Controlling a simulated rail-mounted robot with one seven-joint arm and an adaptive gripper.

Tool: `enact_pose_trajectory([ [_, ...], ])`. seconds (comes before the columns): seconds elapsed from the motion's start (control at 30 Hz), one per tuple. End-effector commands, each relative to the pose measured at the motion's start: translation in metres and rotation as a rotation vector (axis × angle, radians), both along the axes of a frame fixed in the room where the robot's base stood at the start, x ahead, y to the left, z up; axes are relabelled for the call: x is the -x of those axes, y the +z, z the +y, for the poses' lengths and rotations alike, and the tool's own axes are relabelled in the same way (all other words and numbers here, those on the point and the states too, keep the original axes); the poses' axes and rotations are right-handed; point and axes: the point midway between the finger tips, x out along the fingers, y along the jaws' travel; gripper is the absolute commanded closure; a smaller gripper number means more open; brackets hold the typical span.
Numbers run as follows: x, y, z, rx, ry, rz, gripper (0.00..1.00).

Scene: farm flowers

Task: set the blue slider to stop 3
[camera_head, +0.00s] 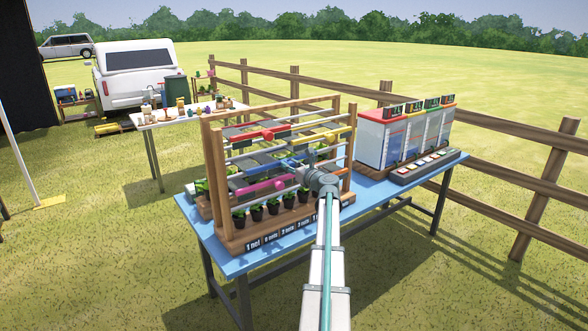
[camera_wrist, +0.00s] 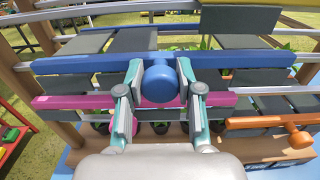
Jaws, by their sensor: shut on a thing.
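The blue slider (camera_head: 290,162) is a bar across the wooden frame on the blue table. In the wrist view its long blue bar (camera_wrist: 85,63) runs level, with a round blue knob (camera_wrist: 160,83) sticking out toward me. My gripper (camera_wrist: 160,76) has one finger on each side of this knob and is shut on it. In the head view my gripper (camera_head: 305,172) is at the front of the frame, and my arm hides part of the slider and frame. I cannot tell which stop the slider is at.
A pink slider (camera_wrist: 75,102) lies just below the blue one, and an orange slider (camera_wrist: 270,122) at lower right. Red (camera_head: 262,133) and yellow (camera_head: 335,135) sliders sit higher. Potted seedlings (camera_head: 257,212) stand below. A clear-walled box unit (camera_head: 400,135) stands right of the frame.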

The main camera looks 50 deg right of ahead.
Motion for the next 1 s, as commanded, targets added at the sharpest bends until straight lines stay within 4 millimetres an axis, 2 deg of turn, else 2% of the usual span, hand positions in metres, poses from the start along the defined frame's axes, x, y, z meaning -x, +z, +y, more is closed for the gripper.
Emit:
enact_pose_trajectory([
  [0.03,-0.003,0.001,-0.015,0.0,0.002,-0.001,1.0],
  [0.2,0.007,0.001,-0.055,-0.001,0.005,-0.001,1.0],
  [0.4,0.018,0.001,-0.091,-0.001,0.005,-0.001,1.0],
  [0.6,0.023,0.001,-0.106,-0.001,0.008,-0.001,1.0],
  [0.97,0.024,0.001,-0.107,-0.001,0.009,-0.001,1.0],
  [1.0,0.024,0.001,-0.107,-0.001,0.009,-0.001,0.61],
])
